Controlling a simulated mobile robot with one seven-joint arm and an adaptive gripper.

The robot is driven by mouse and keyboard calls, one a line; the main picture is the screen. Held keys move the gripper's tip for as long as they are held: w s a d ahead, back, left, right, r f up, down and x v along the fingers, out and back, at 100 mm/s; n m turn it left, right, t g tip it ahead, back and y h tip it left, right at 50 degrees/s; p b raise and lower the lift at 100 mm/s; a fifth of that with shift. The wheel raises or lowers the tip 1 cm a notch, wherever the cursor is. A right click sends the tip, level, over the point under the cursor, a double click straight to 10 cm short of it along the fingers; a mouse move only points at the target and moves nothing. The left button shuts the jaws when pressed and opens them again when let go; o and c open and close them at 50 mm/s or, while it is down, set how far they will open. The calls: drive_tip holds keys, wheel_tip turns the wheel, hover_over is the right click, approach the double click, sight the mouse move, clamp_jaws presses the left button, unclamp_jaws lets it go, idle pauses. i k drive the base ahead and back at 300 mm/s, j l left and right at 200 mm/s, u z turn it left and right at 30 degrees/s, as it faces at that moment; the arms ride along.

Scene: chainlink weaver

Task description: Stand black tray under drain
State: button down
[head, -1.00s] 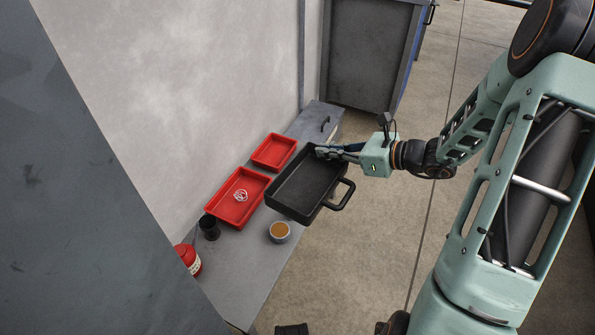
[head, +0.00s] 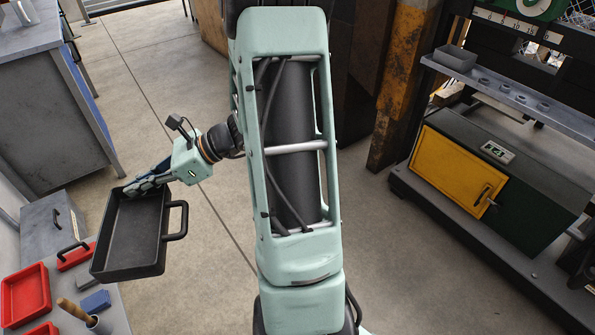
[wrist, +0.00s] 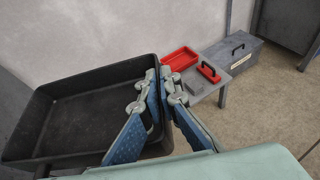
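The black tray (head: 125,240) is a shallow rectangular pan with a loop handle on its right side in the head view. My gripper (head: 146,187) is at its far rim, with the fingers over the wall. In the wrist view the fingers (wrist: 160,95) are closed on the wall of the tray (wrist: 75,118). The tray hangs in the air beside and partly over the grey bench, roughly level. I cannot pick out a drain in these frames.
A dark machine with a yellow door (head: 462,173) and a lower ledge stands at the right. Red trays (head: 25,295), a cup with a wooden-handled tool (head: 98,322) and a grey toolbox (head: 52,222) are at the left. The floor between (head: 375,255) is clear.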

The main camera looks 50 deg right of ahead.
sight(574, 306)
drive_tip(key=l+z, duration=0.1)
drive_tip(key=z, duration=2.05)
drive_tip(key=l+z, duration=0.1)
drive_tip(key=z, duration=0.3)
drive_tip(key=i+l+z, duration=0.1)
drive_tip(key=z, duration=0.75)
drive_tip(key=i+z, duration=0.15)
drive_tip(key=z, duration=0.3)
drive_tip(key=i+l+z, duration=0.1)
drive_tip(key=z, duration=0.3)
drive_tip(key=i+z, duration=0.2)
drive_tip(key=z, duration=0.25)
drive_tip(key=i+j+z, duration=0.15)
drive_tip(key=z, duration=0.3)
drive_tip(key=i+j+z, duration=0.35)
drive_tip(key=j, duration=0.25)
drive_tip(key=i+j, duration=0.4)
drive_tip(key=j+z, duration=0.05)
drive_tip(key=j, duration=0.05)
